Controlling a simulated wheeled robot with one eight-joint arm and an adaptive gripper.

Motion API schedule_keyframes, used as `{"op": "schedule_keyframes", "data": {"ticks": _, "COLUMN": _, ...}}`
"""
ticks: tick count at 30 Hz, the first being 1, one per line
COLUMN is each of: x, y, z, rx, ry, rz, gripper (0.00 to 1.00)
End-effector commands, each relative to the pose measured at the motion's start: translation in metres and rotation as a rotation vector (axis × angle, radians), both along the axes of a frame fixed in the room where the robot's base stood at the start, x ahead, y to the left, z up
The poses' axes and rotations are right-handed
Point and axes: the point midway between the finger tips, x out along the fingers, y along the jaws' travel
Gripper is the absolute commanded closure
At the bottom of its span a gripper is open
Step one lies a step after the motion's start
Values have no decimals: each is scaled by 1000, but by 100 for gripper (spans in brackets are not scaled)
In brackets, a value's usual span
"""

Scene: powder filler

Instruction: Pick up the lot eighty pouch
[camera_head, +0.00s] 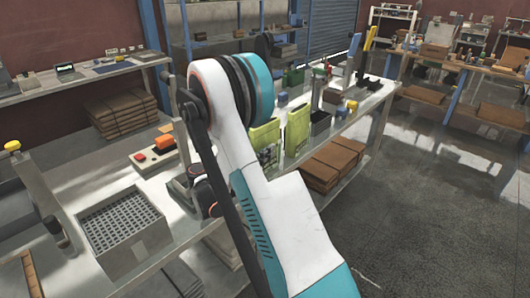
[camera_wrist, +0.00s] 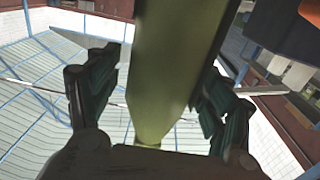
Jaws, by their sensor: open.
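Two yellow-green pouches stand upright on the bench in the head view, one (camera_head: 265,142) just right of my arm and one (camera_head: 297,130) farther right. I cannot read a lot number on either. In the wrist view my gripper (camera_wrist: 160,78) is open, with one dark finger on each side of a yellow-green pouch (camera_wrist: 160,60). A gap shows between the pouch and the left finger; the right finger is closer, and contact there is unclear. I cannot tell which of the two pouches this is. My arm hides the gripper in the head view.
A grey perforated box (camera_head: 125,235) and a control box with red and orange parts (camera_head: 153,152) are on the bench to the left. A dark open bin (camera_head: 320,122) stands right of the pouches. Brown stacks (camera_head: 332,163) lie on the lower shelf. The floor at right is clear.

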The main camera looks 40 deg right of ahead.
Motion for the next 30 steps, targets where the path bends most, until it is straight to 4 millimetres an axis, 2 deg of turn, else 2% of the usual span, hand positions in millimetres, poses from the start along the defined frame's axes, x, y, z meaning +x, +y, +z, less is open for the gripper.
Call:
{"op": "schedule_keyframes", "data": {"ticks": 3, "x": 0, "y": -19, "z": -2, "rx": 0, "ry": 0, "rz": -2, "gripper": 27}}
{"op": "schedule_keyframes", "data": {"ticks": 6, "x": 1, "y": -27, "z": -1, "rx": 0, "ry": 0, "rz": -1, "gripper": 27}}
{"op": "schedule_keyframes", "data": {"ticks": 14, "x": 1, "y": -31, "z": 0, "rx": 0, "ry": 0, "rz": 1, "gripper": 27}}
{"op": "schedule_keyframes", "data": {"ticks": 15, "x": 1, "y": -31, "z": 0, "rx": 0, "ry": 0, "rz": 1, "gripper": 29}}
{"op": "schedule_keyframes", "data": {"ticks": 22, "x": 1, "y": -30, "z": 0, "rx": 0, "ry": 0, "rz": 0, "gripper": 81}}
{"op": "schedule_keyframes", "data": {"ticks": 23, "x": 1, "y": -30, "z": 0, "rx": 0, "ry": 0, "rz": 0, "gripper": 83}}
{"op": "schedule_keyframes", "data": {"ticks": 30, "x": 1, "y": -30, "z": 0, "rx": 0, "ry": 0, "rz": 1, "gripper": 83}}
